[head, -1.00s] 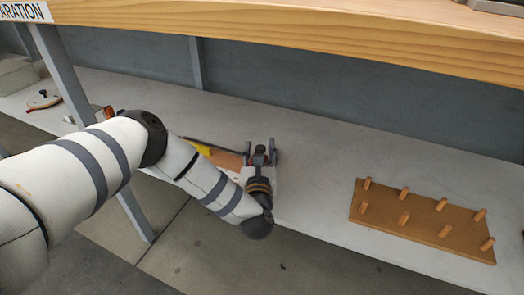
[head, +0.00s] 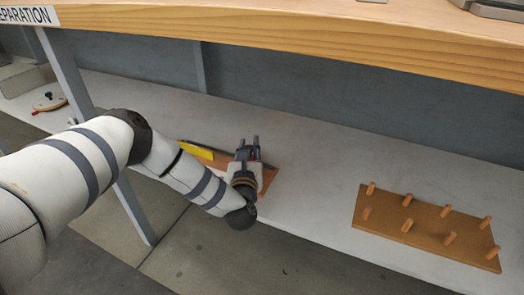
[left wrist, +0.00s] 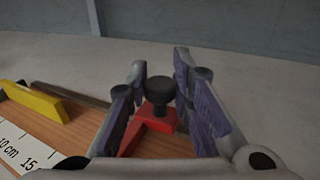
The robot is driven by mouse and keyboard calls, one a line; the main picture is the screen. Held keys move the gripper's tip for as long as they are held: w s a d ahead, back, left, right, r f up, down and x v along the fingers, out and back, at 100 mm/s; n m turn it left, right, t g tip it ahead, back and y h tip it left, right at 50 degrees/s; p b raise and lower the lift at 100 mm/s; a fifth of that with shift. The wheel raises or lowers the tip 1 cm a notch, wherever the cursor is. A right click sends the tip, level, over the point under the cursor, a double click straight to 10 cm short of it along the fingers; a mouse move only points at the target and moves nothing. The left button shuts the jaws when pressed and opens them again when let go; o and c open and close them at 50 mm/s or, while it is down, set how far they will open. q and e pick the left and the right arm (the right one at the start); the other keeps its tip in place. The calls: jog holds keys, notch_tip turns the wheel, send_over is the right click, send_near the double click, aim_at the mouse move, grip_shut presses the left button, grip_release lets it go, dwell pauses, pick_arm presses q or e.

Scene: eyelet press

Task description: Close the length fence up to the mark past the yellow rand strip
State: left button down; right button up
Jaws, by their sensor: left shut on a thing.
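The yellow rand strip (head: 196,150) lies along the left part of a wooden board on the shelf; it also shows at the left of the left wrist view (left wrist: 34,104). The length fence (left wrist: 148,134) is a red piece with a black knob (left wrist: 160,92), to the right of the strip with bare wood between them. My left gripper (head: 249,146) is over the board, its fingers either side of the fence and shut on it. A white scale (left wrist: 22,150) marked 10 cm and 15 runs along the near edge. The mark is not clearly visible. My right gripper is out of view.
A brown board with several wooden pegs (head: 427,232) lies on the shelf at right. A grey post (head: 65,75) and the wooden bench edge (head: 300,30) frame the shelf. Shelf between gripper and pegs is clear.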

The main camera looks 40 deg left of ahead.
pick_arm(q)
jog(key=a, duration=0.2)
jog(key=s+a, duration=0.1)
jog(key=a, duration=0.2)
jog(key=shift+s+a, duration=0.15)
jog(key=shift+a, duration=0.1)
jog(key=c, duration=1.4)
grip_release()
jog(key=v, duration=1.2)
